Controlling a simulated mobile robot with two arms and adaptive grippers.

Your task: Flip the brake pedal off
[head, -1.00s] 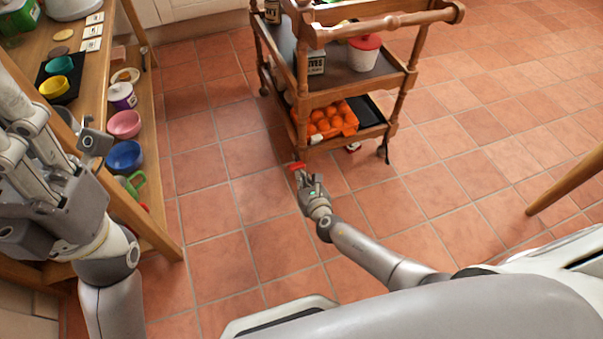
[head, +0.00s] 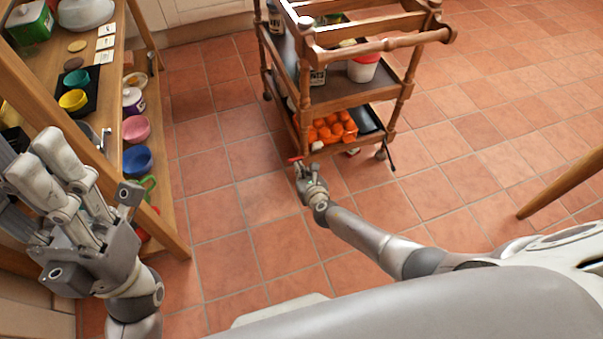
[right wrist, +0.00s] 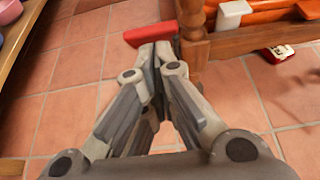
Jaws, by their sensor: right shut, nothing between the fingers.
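A red brake pedal (head: 295,160) sticks out low at the near left leg of the wooden cart (head: 318,110). It also shows in the right wrist view (right wrist: 150,34) as a red bar beside the cart's leg. My right gripper (head: 300,169) is shut and empty. In the right wrist view its fingertips (right wrist: 154,47) are together right at the pedal's near edge, seeming to touch it and hiding part of it. A second red part (right wrist: 278,53) shows under the cart's lower shelf. My left gripper (head: 80,190) is at the left, away from the cart; its finger opening is unclear.
The cart carries orange items (head: 332,128) on its lower shelf and a white-and-red pot (head: 363,70) above. A wooden shelf unit (head: 165,215) with bowls stands at the left. A wooden leg (head: 560,185) is at the right. The tiled floor between is clear.

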